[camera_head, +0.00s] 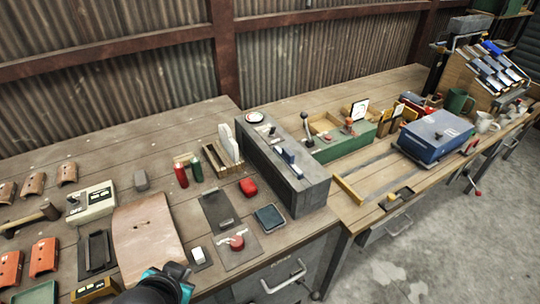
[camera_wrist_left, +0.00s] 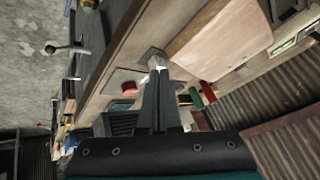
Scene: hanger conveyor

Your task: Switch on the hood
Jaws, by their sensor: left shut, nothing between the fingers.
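My left gripper (camera_head: 184,276), black with teal, comes in from the bottom edge, close beside the switch. In the left wrist view its fingers (camera_wrist_left: 158,74) are together and empty, overlapping the switch's lower edge. I cannot tell whether they touch it. No object is clearly recognizable as the hood. My right gripper is not in view.
The tan leather sheet (camera_head: 148,238) lies left of the switch. A red button (camera_head: 237,242) on a grey plate is to its right. A grey box (camera_head: 310,190) with blue switches stands further right. A beige control box (camera_head: 91,202) and tools crowd the left.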

